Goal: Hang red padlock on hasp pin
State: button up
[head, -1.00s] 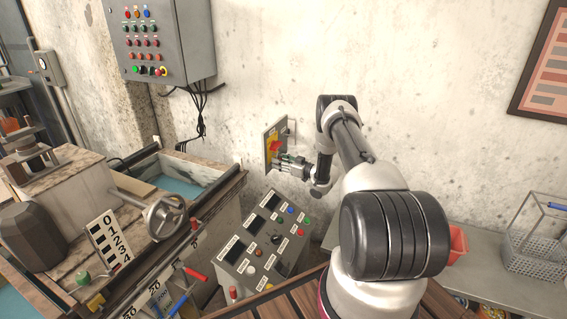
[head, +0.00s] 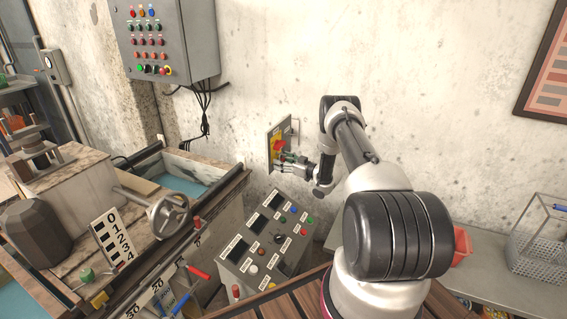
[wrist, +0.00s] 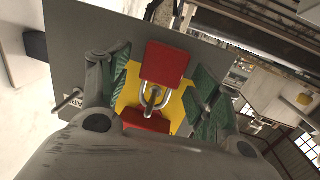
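The red padlock (wrist: 165,65) has its silver shackle (wrist: 167,100) around the hasp pin (wrist: 151,95) in the wrist view. Its body extends from the pin toward the top of that picture and lies between my fingers. My gripper (wrist: 163,85) has its green-padded fingers spread on both sides of the padlock. A gap shows at the left finger; the right finger is very close to the body, and I cannot tell if it touches. In the head view my gripper (head: 289,159) is at the panel (head: 284,128), hiding most of the padlock.
A red handle (wrist: 145,121) sits on the yellow plate (wrist: 128,97) beside the pin. A metal rod (wrist: 66,102) sticks out near the panel edge. A sloped control console (head: 262,245) stands below, and a tank with a handwheel (head: 166,217) is left.

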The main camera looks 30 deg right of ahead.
jog(key=f+v, duration=0.1)
jog(key=v, duration=1.1)
jog(key=w+d+r+g+h, duration=0.1)
jog(key=w+r+h, duration=0.2)
jog(key=r, duration=0.7)
jog(key=w+d+r+g+h, duration=0.15)
jog(key=w+r, duration=0.25)
jog(key=r, duration=0.5)
jog(key=s+a+r+m+g+h, duration=0.1)
jog(key=s+a+r+h, duration=0.2)
jog(key=r, duration=0.6)
jog(key=s+a+r+m+g+h, duration=0.1)
jog(key=s+r+h, duration=0.1)
jog(key=s+r, duration=0.45)
jog(key=s+a+r+m+g, duration=0.1)
jog(key=s+a+r+g, duration=0.2)
jog(key=s, duration=0.6)
jog(key=s+a+r+m, duration=0.1)
jog(key=s+a+r, duration=0.25)
jog(key=s, duration=0.55)
jog(key=s+a+r+m+g, duration=0.25)
jog(key=s+a, duration=0.25)
jog(key=s, duration=0.5)
jog(key=s+a+f+g+y, duration=0.1)
jog(key=s+a, duration=0.4)
jog(key=s, duration=0.8)
jog(key=shift+f+n, duration=0.45)
jog(key=shift+f, duration=0.2)
